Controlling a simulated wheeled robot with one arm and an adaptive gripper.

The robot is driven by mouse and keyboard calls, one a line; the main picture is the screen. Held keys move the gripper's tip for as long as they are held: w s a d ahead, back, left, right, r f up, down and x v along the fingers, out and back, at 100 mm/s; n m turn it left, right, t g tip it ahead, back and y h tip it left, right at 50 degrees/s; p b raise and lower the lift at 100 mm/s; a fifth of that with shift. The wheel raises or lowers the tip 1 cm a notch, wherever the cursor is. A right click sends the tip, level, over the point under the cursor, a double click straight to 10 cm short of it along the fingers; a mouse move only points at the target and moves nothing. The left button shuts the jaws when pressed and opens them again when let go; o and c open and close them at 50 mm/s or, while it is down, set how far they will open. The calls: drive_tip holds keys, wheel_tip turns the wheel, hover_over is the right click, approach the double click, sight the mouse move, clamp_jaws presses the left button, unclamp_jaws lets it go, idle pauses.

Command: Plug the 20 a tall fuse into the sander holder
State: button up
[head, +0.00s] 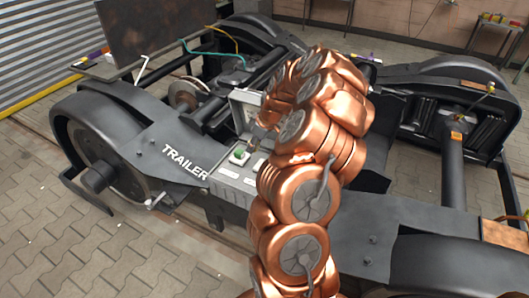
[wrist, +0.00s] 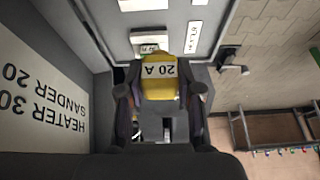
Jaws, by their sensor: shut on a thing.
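My gripper (wrist: 162,98) is shut on a yellow fuse marked "20 A" (wrist: 157,72), one finger on each side of it. The marking reads upside down in the wrist view. Just beyond the fuse is a white holder (wrist: 149,37) with a bit of green at its near edge; I cannot tell whether the fuse touches it. In the head view a white holder with a green top (head: 239,155) sits on the grey fuse box (head: 232,187). My arm hides most of the gripper and the fuse there. I cannot read which holder is the sander's.
An upside-down sign reading "HEATER 30, SANDER 20" (wrist: 38,92) stands close on the left in the wrist view. White labels (wrist: 143,4) lie on the box face. The box sits on the bogie frame marked "TRAILER" (head: 185,163). Paved floor (head: 60,255) is open at front left.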

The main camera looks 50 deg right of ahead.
drive_tip(key=shift+s+d+f, duration=0.5)
drive_tip(key=shift+s+d, duration=0.05)
drive_tip(key=shift+d, duration=0.15)
drive_tip(key=shift+s+d+f, duration=0.5)
drive_tip(key=shift+d, duration=0.15)
drive_tip(key=shift+f, duration=0.2)
drive_tip(key=shift+f, duration=2.7)
drive_tip(key=shift+s+b, duration=0.15)
drive_tip(key=shift+b, duration=0.55)
drive_tip(key=shift+b, duration=0.85)
